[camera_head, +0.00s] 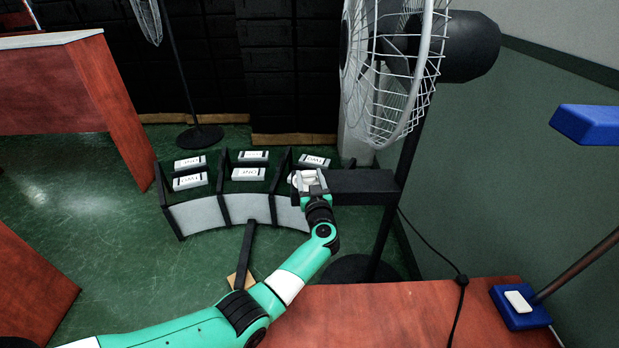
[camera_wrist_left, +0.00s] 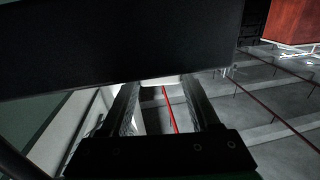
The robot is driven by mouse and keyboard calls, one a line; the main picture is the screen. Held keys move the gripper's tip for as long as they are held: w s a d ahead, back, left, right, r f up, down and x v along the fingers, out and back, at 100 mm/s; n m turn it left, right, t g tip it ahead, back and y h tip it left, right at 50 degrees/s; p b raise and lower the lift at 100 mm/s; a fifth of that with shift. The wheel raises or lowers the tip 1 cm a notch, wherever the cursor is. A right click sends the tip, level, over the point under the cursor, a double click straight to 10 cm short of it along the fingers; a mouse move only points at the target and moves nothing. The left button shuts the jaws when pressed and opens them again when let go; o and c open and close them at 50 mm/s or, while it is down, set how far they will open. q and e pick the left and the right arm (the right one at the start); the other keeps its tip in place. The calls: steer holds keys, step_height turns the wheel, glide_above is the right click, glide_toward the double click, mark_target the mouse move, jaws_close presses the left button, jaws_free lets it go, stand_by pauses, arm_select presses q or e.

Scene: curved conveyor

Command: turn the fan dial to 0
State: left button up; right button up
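The pedestal fan (camera_head: 395,60) stands at the back right with a wire cage. A black box (camera_head: 362,183) sticks out to the left from its pole. A white dial (camera_head: 305,177) is on the left end of this box. My left gripper (camera_head: 311,183) is at the dial, with its fingers apart on either side of it. In the left wrist view, a white edge of the dial (camera_wrist_left: 161,80) shows between the fingertips (camera_wrist_left: 160,88), below the dark box (camera_wrist_left: 120,45). Whether the fingers press on the dial, and any numbers, cannot be made out. My right gripper is out of view.
A curved black rack (camera_head: 240,205) with several white labelled blocks stands just left of the gripper. A reddish table (camera_head: 390,315) is in front. A blue lamp base (camera_head: 520,308) sits at its right. Green floor (camera_head: 60,200) is open at left.

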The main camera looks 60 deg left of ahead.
arm_select(q)
steer(key=c, duration=0.5)
steer(key=shift+w+f+n+g+b, duration=0.1)
steer(key=shift+f+n+g+b, duration=0.1)
steer(key=shift+n+g+b, duration=0.25)
steer(key=shift+d+n+g+y+b, duration=0.1)
steer(key=shift+n+g+y+b, duration=0.25)
steer(key=shift+g, duration=0.2)
steer(key=shift+r, duration=0.15)
steer(key=o, duration=1.3)
steer(key=shift+o, duration=0.2)
